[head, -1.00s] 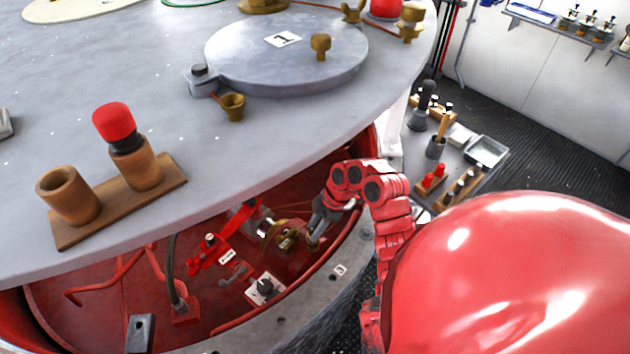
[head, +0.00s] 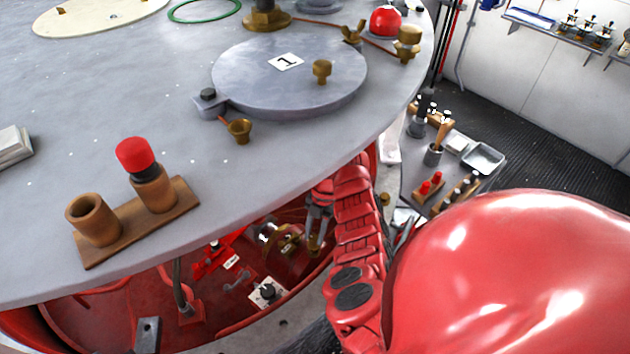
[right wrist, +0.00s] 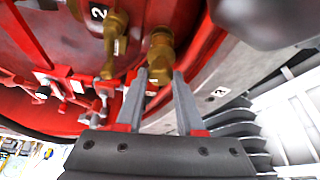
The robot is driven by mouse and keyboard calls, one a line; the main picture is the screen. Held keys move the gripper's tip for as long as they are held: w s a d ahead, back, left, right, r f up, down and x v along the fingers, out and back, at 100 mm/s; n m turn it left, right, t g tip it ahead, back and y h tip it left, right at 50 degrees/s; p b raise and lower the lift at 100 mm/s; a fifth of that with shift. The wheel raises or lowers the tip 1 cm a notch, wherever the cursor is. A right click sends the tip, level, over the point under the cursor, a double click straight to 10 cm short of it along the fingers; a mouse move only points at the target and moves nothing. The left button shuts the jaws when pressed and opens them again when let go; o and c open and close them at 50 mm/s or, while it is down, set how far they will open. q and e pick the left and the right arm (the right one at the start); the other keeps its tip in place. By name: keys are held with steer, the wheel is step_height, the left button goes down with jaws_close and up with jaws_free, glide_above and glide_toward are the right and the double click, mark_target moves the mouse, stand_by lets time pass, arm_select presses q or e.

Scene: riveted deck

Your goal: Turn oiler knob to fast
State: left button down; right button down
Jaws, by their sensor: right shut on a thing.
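My right gripper (head: 318,222) reaches into the red recess under the grey deck top. In the right wrist view its two grey fingers (right wrist: 160,82) are shut on a brass knob (right wrist: 160,52), one finger on each side. In the head view the brass there (head: 314,243) is partly hidden by the gripper. I cannot read any fast or slow marking on it. A second brass fitting (right wrist: 114,42) hangs to its left, near a label "2". My left gripper is not in view.
A white plate with a black knob (head: 267,292) and a red lever (head: 215,258) are in the recess. The deck top (head: 170,215) overhangs them. A wooden holder (head: 125,232) with a red-capped item stands on the deck. A grey tool table (head: 440,170) is at the right.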

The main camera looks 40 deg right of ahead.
steer(key=shift+n+g, duration=0.3)
steer(key=shift+n, duration=0.5)
steer(key=c, duration=0.5)
jaws_free()
steer(key=shift+w, duration=0.1)
steer(key=shift+h, duration=0.3)
steer(key=shift+p+v, duration=0.55)
steer(key=shift+v, duration=3.2)
